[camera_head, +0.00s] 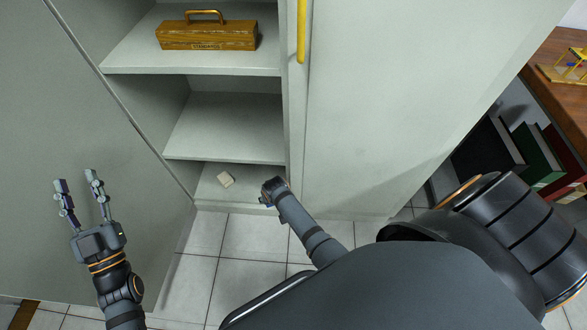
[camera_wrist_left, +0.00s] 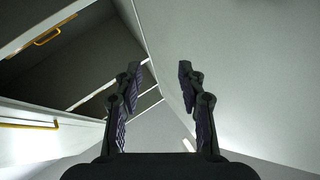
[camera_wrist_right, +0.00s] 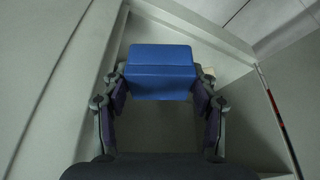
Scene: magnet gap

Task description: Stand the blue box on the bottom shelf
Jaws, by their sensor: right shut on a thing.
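The blue box (camera_wrist_right: 160,72) shows in the right wrist view between the fingers of my right gripper (camera_wrist_right: 160,88), which is shut on it. In the head view this gripper (camera_head: 270,192) is at the right front of the bottom shelf (camera_head: 247,178); the box is almost wholly hidden there. I cannot tell whether the box touches the shelf. My left gripper (camera_head: 76,184) is open and empty in front of the grey door at the left. Its spread fingers also show in the left wrist view (camera_wrist_left: 160,75).
The middle shelf (camera_head: 230,125) is bare. A wooden toolbox (camera_head: 207,36) stands on the upper shelf. A closed cabinet panel (camera_head: 390,90) is at the right.

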